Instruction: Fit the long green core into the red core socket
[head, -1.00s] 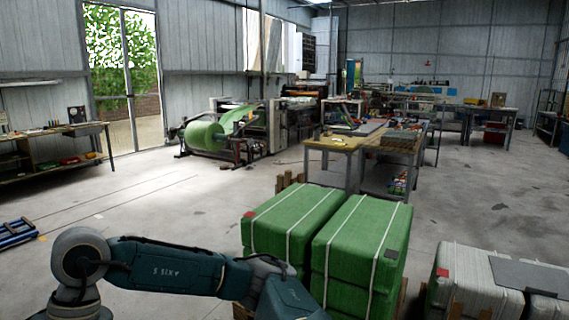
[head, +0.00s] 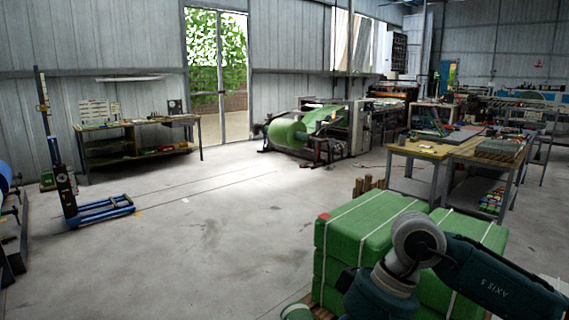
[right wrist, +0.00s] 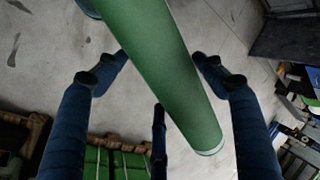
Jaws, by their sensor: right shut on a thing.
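The long green core (right wrist: 185,100) runs diagonally through the right wrist view, from the top edge to a pale-rimmed end at lower right. My right gripper (right wrist: 159,64) is shut on it, with dark blue fingers on both sides. The core is held above the floor. In the head view a small green rounded piece shows at the bottom edge beside my arm; I cannot tell whether it is the core's end. I cannot make out the red core socket in either view. My left gripper is not in view.
Strapped green bales (head: 350,245) stand on a pallet at lower right, close to my arm. A wooden-topped table (head: 425,151), a machine with a green roll (head: 285,134) and a workbench (head: 135,126) stand farther back. A blue pallet truck (head: 95,209) is at left. The middle floor is clear.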

